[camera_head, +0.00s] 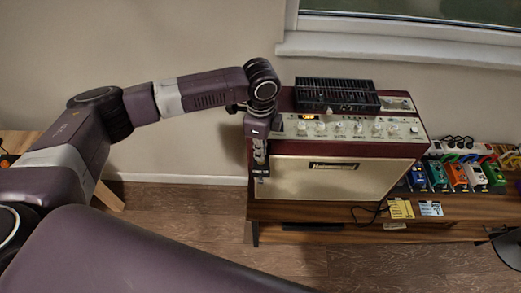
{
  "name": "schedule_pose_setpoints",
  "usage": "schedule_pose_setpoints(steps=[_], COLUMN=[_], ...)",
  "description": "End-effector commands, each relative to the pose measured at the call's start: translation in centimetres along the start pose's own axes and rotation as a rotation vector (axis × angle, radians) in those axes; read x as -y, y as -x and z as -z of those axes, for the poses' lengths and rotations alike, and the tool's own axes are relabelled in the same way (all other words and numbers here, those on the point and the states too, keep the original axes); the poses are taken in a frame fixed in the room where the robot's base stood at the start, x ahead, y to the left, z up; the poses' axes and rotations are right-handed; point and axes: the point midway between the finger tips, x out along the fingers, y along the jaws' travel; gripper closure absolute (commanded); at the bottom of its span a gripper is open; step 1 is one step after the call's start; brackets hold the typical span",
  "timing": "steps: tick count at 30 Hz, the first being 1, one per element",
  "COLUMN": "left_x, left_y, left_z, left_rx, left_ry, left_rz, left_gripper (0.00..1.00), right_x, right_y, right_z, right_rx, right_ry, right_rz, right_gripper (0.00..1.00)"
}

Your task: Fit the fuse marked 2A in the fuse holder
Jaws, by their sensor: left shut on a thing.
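My left arm comes in from the left. Its gripper (261,178) points down in front of the left end of the guitar amplifier (330,176). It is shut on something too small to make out. I cannot tell whether the gripper touches the amplifier. The amplifier has a dark red case, a cream front and a panel of knobs with a lit orange spot. I cannot make out the fuse marked 2A or the fuse holder. A yellow card (400,209) and a pale blue card (430,208) lie on the wooden bench at the right. My right gripper is not in view.
A black slatted tray (337,93) sits on the amplifier. Several coloured pedals (456,176) stand at the right with cables and a power strip. A black cable (370,213) lies near the cards. The wooden bench (290,211) has a narrow free front strip.

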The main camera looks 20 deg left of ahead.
Motion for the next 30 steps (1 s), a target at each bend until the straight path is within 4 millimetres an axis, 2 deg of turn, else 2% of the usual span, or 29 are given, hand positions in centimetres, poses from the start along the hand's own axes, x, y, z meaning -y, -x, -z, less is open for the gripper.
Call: schedule_pose_setpoints(steps=[30], left_x=[0.0], left_y=[-1.2], left_z=[0.0], left_rx=[-0.001], left_ry=[0.000], left_rz=[-0.001], left_gripper=[1.00], right_x=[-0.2], right_y=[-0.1], right_z=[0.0], right_rx=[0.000], right_ry=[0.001], right_rz=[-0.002], right_gripper=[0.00])
